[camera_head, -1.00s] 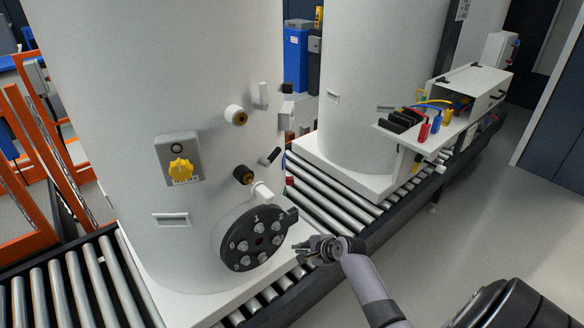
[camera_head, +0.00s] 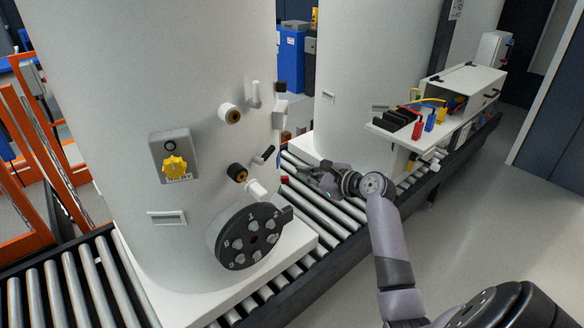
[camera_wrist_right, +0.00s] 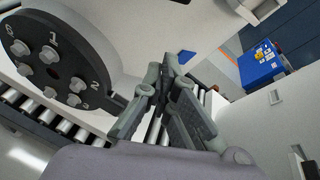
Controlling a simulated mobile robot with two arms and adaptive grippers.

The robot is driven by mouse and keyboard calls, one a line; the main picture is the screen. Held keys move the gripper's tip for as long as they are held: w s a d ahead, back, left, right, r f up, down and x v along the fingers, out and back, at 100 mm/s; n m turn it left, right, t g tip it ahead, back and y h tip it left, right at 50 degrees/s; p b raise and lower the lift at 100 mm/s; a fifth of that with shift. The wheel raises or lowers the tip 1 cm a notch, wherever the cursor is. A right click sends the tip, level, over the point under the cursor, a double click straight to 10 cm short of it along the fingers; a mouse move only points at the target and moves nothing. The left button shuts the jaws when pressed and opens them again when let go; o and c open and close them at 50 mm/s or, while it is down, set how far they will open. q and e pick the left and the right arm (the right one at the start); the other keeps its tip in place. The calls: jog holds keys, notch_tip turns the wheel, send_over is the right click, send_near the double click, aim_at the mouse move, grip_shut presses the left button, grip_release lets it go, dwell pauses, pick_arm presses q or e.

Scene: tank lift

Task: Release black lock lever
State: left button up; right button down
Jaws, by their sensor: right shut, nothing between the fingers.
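The white tank (camera_head: 150,90) stands on the roller conveyor. A short black lever (camera_head: 264,154) sticks out of its side at a slant, just above a black and brass fitting (camera_head: 237,172). A round black disc (camera_head: 247,236) with numbered bolts sits lower, with a black tab (camera_head: 286,214) at its upper right; the disc also shows in the right wrist view (camera_wrist_right: 55,55). I cannot tell for certain which is the lock lever. My right gripper (camera_head: 303,172) is shut and empty, right of the short lever and apart from it; its fingers (camera_wrist_right: 170,65) meet in the right wrist view. My left gripper is not in view.
A yellow knob (camera_head: 175,167) on a grey box, a white elbow pipe (camera_head: 257,190) and an upper fitting (camera_head: 229,113) project from the tank. A second tank with a wired shelf (camera_head: 400,140) stands right. The floor (camera_head: 480,230) at right is clear.

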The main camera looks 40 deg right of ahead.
aim_at(264, 155)
jog(key=p+x, duration=0.1)
jog(key=x, duration=0.8)
jog(key=shift+w, duration=0.3)
jog(key=r, duration=0.1)
jog(key=a+r+p, duration=0.1)
jog(key=r+p, duration=0.1)
jog(key=shift+s+a+r, duration=0.15)
jog(key=shift+s+r, duration=0.1)
jog(key=shift+s, duration=0.15)
